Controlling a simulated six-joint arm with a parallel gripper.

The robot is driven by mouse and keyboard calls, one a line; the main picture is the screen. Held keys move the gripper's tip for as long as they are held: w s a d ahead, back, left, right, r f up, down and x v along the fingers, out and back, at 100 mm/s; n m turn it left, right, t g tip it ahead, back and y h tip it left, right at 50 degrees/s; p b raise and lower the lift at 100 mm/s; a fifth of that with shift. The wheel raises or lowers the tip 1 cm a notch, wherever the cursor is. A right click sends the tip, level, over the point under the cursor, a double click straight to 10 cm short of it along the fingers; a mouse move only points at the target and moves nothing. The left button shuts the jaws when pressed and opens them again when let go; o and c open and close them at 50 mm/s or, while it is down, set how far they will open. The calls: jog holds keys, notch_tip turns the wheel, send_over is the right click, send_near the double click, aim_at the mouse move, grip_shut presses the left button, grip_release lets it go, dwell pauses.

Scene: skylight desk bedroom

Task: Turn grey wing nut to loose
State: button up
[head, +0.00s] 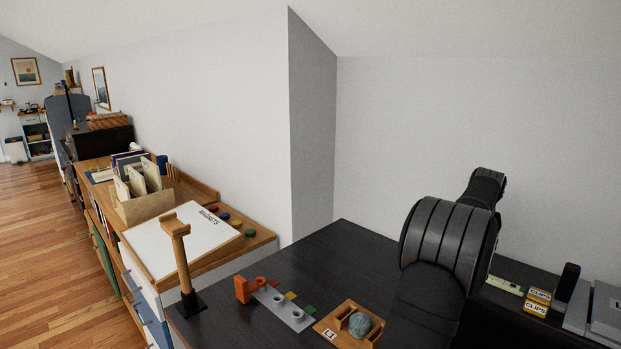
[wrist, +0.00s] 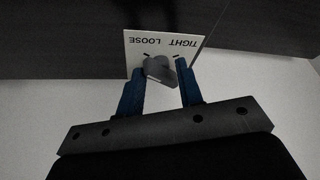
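The grey wing nut (wrist: 160,70) shows in the wrist view, on a white plate (wrist: 140,40) with the upside-down words TIGHT and LOOSE. A short dark mark shows by each word. My gripper (wrist: 159,68) has its two blue fingers apart, one on each side of the nut. The left finger's tip is close against or overlaps the nut's left side; contact is unclear. The right finger's tip appears to have a small gap to it. In the head view, my arm hides the gripper, and I cannot make out the nut or the plate.
In the head view, the dark desk (head: 260,320) holds an orange piece (head: 244,290) by a grey strip (head: 283,308) and a wooden holder (head: 333,326) with a round blue-grey object (head: 359,325). Boxes labelled CLIPS (head: 537,302) stand at the right. A pale wall rises behind.

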jog(key=o, duration=0.8)
jog(key=a+r+m+g+h, duration=0.3)
jog(key=a+r+m+h, duration=0.4)
jog(key=a+r+m, duration=0.55)
jog(key=shift+n, duration=0.35)
jog(key=x, duration=1.7)
jog(key=shift+w+d+f, duration=0.1)
jog(key=shift+w+f, duration=0.05)
jog(key=shift+f, duration=0.15)
